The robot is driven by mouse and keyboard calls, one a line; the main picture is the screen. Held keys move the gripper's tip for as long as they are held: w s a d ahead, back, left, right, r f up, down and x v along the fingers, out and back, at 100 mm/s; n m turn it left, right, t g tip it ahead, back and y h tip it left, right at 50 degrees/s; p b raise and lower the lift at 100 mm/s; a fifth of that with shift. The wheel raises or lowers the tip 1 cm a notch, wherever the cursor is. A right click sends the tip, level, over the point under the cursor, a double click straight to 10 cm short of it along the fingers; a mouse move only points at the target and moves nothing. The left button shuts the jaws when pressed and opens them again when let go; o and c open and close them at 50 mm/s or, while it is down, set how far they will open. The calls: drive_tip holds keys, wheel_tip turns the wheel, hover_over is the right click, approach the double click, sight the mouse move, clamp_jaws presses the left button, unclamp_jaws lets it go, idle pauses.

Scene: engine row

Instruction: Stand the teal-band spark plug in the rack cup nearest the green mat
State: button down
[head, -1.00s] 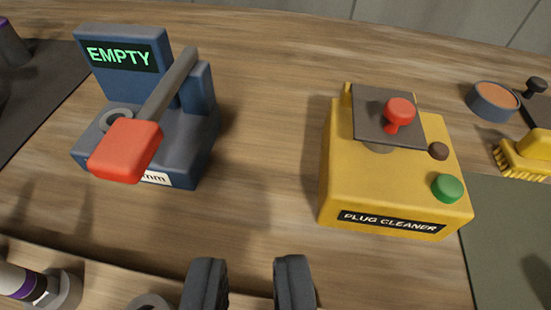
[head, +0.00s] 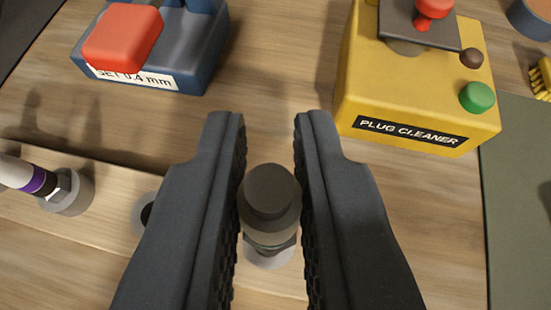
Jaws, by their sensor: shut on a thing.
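My gripper (head: 268,125) is shut on a spark plug (head: 269,195), seen nearly end-on from above with its dark tip toward me. A faint greenish band shows low on its body, partly hidden. Below the plug is a pale round cup (head: 268,259) of the wooden rack (head: 105,185); I cannot tell whether the plug is seated in it. To the left is an empty-looking cup (head: 144,214), partly behind the left finger. Further left, a purple-banded plug (head: 32,180) stands in another cup (head: 72,200). The green mat (head: 520,190) is at the right.
A yellow plug cleaner (head: 415,95) with a red knob and green button stands beyond the rack, beside the mat. A blue gapping tool (head: 190,60) with a red handle (head: 122,38) stands at the upper left. Bare table lies between them.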

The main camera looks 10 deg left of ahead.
drive_tip(key=shift+a+f+b, duration=0.1)
drive_tip(key=shift+f+b, duration=2.45)
drive_tip(key=shift+f, duration=0.55)
drive_tip(key=shift+f, duration=0.1)
drive_tip(key=c, duration=1.3)
unclamp_jaws()
drive_tip(key=shift+c, duration=0.2)
drive_tip(key=shift+s, duration=0.15)
drive_tip(key=p+v, duration=0.1)
drive_tip(key=v, duration=1.3)
drive_tip(key=s+r+m+t+h, duration=0.1)
drive_tip(key=s+r, duration=0.3)
drive_tip(key=r, duration=0.8)
drive_tip(key=s+a+r+t+h, duration=0.1)
drive_tip(key=s+r, duration=0.3)
drive_tip(key=r, duration=0.7)
drive_tip(key=s+a+r+m+t, duration=0.1)
drive_tip(key=s+r, duration=0.4)
drive_tip(key=r, duration=0.7)
drive_tip(key=shift+a+r+m+t+h, duration=0.15)
drive_tip(key=shift+r+m+t+h, duration=0.15)
drive_tip(key=shift+r+h, duration=0.1)
